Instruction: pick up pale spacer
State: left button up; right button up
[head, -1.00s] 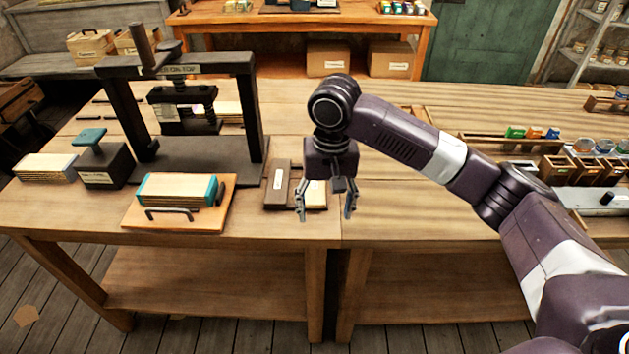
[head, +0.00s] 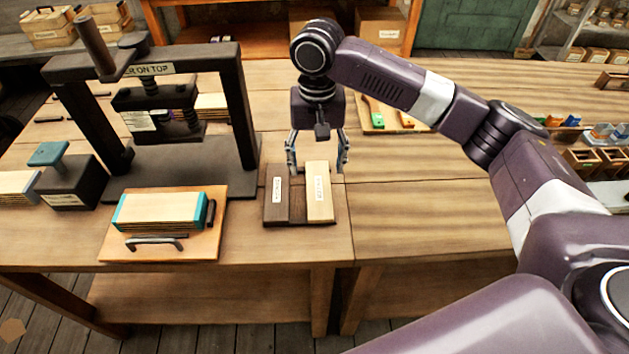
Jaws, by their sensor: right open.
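The pale spacer (head: 319,192) is a light wooden block with a small white label. It lies in the right half of a dark holder (head: 297,216) on the bench. A dark spacer (head: 277,196), also labelled, lies beside it on the left. My right gripper (head: 316,167) points down with its fingers spread, at the far end of the holder. It appears to be above or behind the pale spacer's far end; the exact height cannot be told. Nothing is between its fingertips that I can make out. My left gripper is not in view.
The black handwheel press (head: 180,180) stands to the left on the bench. In front of it, a board (head: 205,245) with a handle carries a teal-ended stack (head: 160,210). A dark block with a teal top (head: 48,153) stands far left. The bench right of the holder is clear.

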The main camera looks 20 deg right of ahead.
aim_at(319, 188)
jog(key=f, duration=0.1)
jog(key=s+f, duration=0.1)
jog(key=shift+s+d+f+p, duration=0.15)
jog(key=shift+f+p, duration=0.2)
jog(key=shift+f, duration=0.05)
jog(key=f, duration=0.2)
jog(key=shift+w+f, duration=0.25)
jog(key=shift+f, duration=0.35)
jog(key=shift+c, duration=0.3)
jog(key=c, duration=0.8)
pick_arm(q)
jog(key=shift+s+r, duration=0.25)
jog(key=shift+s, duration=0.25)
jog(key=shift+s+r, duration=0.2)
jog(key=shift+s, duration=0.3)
pick_arm(e)
jog(key=c, duration=0.4)
